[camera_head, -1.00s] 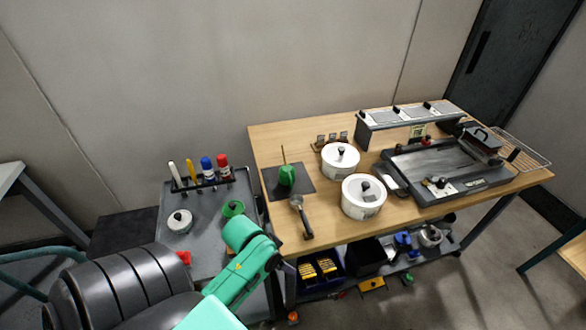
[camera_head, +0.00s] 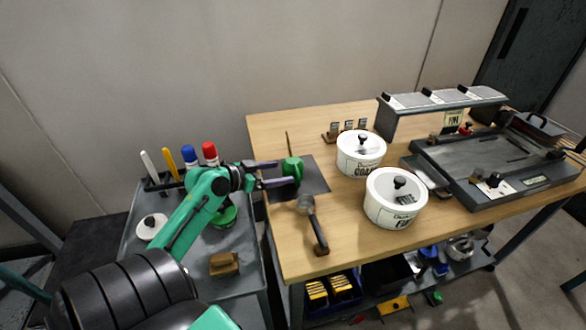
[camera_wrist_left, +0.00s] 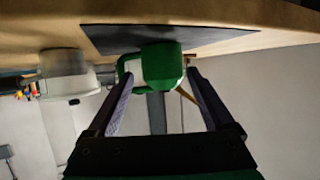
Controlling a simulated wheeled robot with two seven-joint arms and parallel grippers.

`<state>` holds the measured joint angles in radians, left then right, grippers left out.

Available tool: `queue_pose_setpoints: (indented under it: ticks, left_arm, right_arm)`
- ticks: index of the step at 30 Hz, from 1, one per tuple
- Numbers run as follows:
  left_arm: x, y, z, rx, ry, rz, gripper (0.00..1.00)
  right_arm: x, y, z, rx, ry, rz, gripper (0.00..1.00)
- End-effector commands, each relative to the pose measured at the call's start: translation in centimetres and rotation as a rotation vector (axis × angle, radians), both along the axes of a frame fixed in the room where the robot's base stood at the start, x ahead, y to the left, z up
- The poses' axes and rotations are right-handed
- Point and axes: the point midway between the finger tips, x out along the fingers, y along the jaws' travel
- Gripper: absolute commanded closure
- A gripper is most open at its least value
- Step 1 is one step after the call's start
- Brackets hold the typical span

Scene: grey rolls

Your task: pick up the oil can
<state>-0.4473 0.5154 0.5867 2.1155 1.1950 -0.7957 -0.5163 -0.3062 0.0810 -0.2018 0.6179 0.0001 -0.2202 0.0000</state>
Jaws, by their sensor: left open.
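The green oil can (camera_head: 293,167), with a thin upright spout, stands on a dark mat (camera_head: 315,182) at the left end of the wooden table. My left gripper (camera_head: 279,173) is open at the can, with its fingers reaching level from the left. In the left wrist view, which looks upside down, the can (camera_wrist_left: 160,68) sits between the tips of the two fingers (camera_wrist_left: 156,85), one on each side. I cannot tell whether either finger touches it. My right gripper is not in view.
A dark scraper-like tool (camera_head: 314,226) lies at the table's front left, near the can. Two white lidded pots (camera_head: 360,155) (camera_head: 394,201) stand to the right. A grey cart (camera_head: 190,262) with bottles and bowls stands left of the table.

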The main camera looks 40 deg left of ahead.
Motion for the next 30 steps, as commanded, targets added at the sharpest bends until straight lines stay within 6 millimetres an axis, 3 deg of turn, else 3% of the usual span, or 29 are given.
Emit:
queue_pose_setpoints:
  ticks: [10, 18, 19, 23, 30]
  left_arm:
    - [5.3, -1.0, -1.6, -0.004, 0.001, 0.002, 0.14]
    - [6.0, -1.2, -2.1, 0.000, 0.003, 0.000, 0.14]
    - [6.0, -1.2, -2.1, 0.000, 0.003, 0.000, 0.22]
    - [6.0, -1.2, -2.1, 0.000, 0.003, 0.000, 0.70]
    - [6.0, -1.1, -2.0, 0.000, 0.000, 0.001, 0.70]
  right_arm:
    - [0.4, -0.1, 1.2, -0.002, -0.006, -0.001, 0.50]
    - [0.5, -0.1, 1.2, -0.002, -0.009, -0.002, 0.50]
    - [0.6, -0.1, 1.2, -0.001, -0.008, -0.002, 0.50]
    - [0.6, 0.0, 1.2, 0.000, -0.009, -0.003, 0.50]
    - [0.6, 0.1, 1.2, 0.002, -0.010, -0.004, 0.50]
